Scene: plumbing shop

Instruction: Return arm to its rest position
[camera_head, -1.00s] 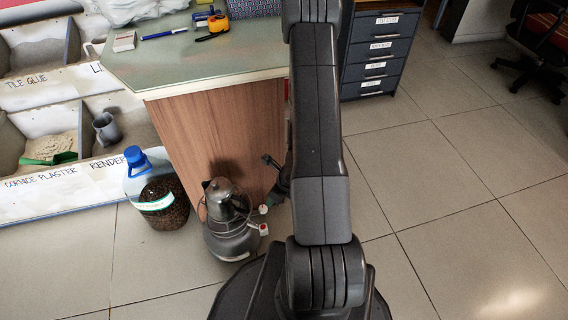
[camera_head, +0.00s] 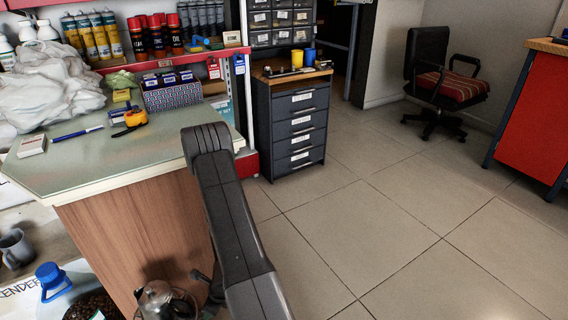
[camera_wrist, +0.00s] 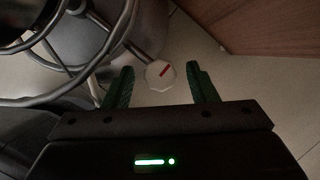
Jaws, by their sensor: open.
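My gripper (camera_wrist: 160,84) shows in the wrist view with its two green fingers spread apart and nothing held between them. A white octagonal piece with a red mark (camera_wrist: 160,74) appears between the fingers in the picture, beyond the tips; whether it touches them I cannot tell. My arm (camera_head: 236,225) reaches low beside the counter in the head view. The gripper itself cannot be made out there. Near the arm's lower left, a metal kettle-like vessel (camera_head: 160,300) stands on the floor, cut by the bottom edge.
The counter (camera_head: 75,175) with a wood side stands left of my arm. A drawer cabinet (camera_head: 297,125) stands behind. A chair (camera_head: 440,80) and red bench (camera_head: 530,110) are at right. The tiled floor (camera_head: 400,230) is clear.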

